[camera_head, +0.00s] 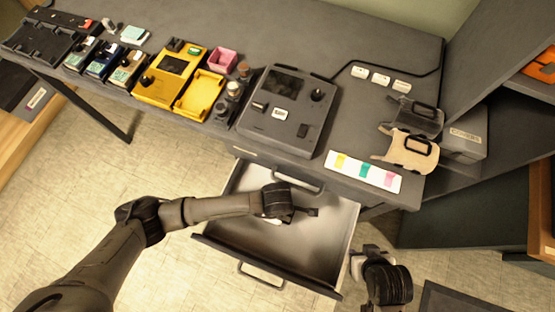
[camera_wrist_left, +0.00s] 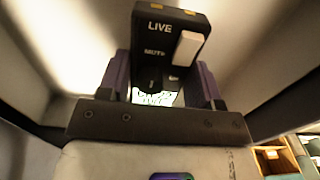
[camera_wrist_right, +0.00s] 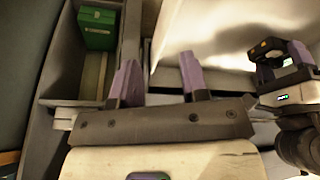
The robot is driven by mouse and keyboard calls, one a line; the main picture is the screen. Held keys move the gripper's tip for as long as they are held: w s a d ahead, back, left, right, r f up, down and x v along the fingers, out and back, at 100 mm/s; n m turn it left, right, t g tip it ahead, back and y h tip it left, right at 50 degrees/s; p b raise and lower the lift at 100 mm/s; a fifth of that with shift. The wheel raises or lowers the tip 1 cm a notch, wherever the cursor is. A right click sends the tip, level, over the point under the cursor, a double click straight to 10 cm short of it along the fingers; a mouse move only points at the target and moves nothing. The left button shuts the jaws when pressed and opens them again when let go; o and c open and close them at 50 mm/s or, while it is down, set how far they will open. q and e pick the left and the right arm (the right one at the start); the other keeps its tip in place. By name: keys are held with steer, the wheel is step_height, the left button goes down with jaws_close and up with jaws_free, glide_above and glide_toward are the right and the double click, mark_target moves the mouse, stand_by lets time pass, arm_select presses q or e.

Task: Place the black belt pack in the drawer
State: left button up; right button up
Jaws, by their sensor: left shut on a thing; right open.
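The black belt pack (camera_wrist_left: 164,40), marked LIVE and MUTE with a pale switch, is gripped between the fingers of my left gripper (camera_wrist_left: 160,88). In the head view, my left gripper (camera_head: 300,212) is over the open drawer (camera_head: 325,238), and the pack is small and dark at its tip. Whether the pack touches the drawer floor I cannot tell. My right gripper (camera_head: 356,262) is empty, with fingers apart, just right of the drawer's front corner. The right wrist view shows its open fingers (camera_wrist_right: 160,75) and the left gripper (camera_wrist_right: 285,62) at the right.
The desk above holds yellow devices (camera_head: 170,75), a dark console (camera_head: 285,110), a colour-tabbed white strip (camera_head: 362,171) and a beige pouch (camera_head: 410,150). The drawer's front handle (camera_head: 260,275) faces the open floor. A green box (camera_wrist_right: 97,28) sits in a shelf compartment.

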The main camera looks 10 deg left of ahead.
arm_select(q)
steer(key=shift+f+b, duration=0.5)
steer(key=shift+f, duration=1.65)
steer(key=shift+w, duration=0.1)
steer(key=shift+f, duration=0.15)
steer(key=o, duration=1)
